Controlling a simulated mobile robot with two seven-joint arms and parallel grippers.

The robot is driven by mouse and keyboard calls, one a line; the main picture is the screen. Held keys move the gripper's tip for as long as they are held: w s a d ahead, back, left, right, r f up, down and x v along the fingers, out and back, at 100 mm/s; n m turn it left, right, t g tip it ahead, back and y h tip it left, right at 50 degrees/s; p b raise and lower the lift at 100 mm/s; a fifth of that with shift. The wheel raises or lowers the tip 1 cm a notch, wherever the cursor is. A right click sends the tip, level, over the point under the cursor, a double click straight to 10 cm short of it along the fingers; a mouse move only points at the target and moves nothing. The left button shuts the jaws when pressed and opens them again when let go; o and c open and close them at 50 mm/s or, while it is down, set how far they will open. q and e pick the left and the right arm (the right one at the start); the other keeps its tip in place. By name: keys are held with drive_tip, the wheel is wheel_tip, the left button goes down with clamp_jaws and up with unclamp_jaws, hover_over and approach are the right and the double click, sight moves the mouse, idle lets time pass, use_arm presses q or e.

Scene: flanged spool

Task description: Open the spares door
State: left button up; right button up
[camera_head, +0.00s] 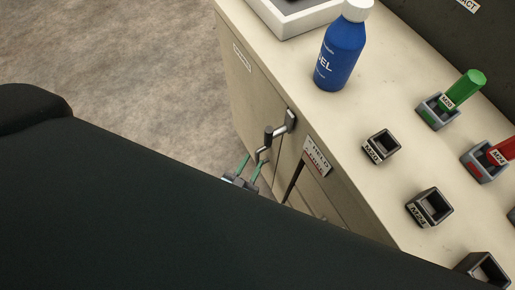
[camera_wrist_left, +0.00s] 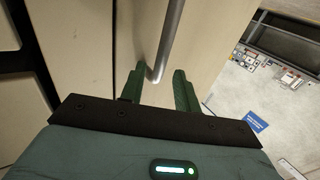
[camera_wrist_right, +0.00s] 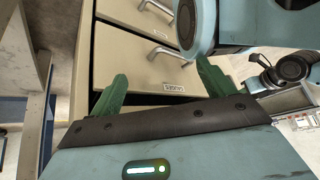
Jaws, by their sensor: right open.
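The cabinet door (camera_head: 248,92) is a beige front with a small white label too small to read. It looks shut. Its metal handle (camera_head: 279,130) stands out near the door's right edge. My left gripper (camera_head: 254,166) is just below the handle in the head view, with its green fingers apart. In the left wrist view the handle's bar (camera_wrist_left: 171,45) comes down between the two open fingers (camera_wrist_left: 159,84); I cannot tell whether either finger touches it. My right gripper (camera_wrist_right: 163,82) is open and empty in front of drawer fronts with bar handles (camera_wrist_right: 168,52).
The cabinet top holds a blue bottle (camera_head: 341,55), a white tray (camera_head: 290,22), several small dark holders (camera_head: 381,147), and green (camera_head: 464,88) and red (camera_head: 502,151) handled items. Floor (camera_head: 120,70) left of the cabinet is clear.

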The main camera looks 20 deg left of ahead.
sight(256, 157)
use_arm(q)
drive_tip(key=shift+w+d, duration=0.15)
drive_tip(key=shift+w, duration=1.8)
drive_tip(key=shift+c, duration=0.3)
clamp_jaws()
